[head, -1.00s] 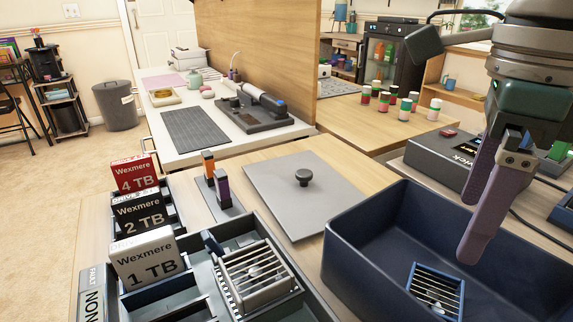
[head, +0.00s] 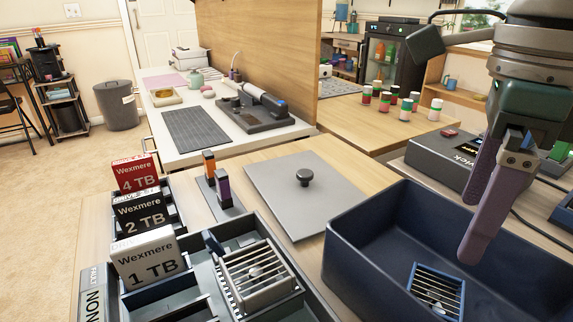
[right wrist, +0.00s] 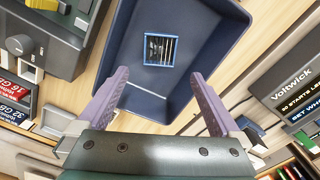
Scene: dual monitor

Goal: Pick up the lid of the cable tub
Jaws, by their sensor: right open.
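The lid, a flat grey square plate with a dark round knob (head: 304,177), lies on the wooden table; its bare plate (head: 285,205) is left of the blue tub. The deep dark blue tub (head: 350,235) stands open with a small blue-framed caddy (head: 437,290) inside, which also shows in the right wrist view (right wrist: 161,49). My right gripper (head: 478,205) hangs over the tub's right part, apart from the lid. Its two purple fingers are spread with nothing between them in the right wrist view (right wrist: 160,95). My left gripper is not in view.
A grey sectioned tray (head: 200,255) with boxed drives (head: 145,255) and a metal-slatted caddy (head: 256,275) stands front left. Two upright sticks (head: 222,188) stand left of the lid. A grey device (head: 440,160) stands behind the tub. A wooden partition (head: 257,60) rises at the back.

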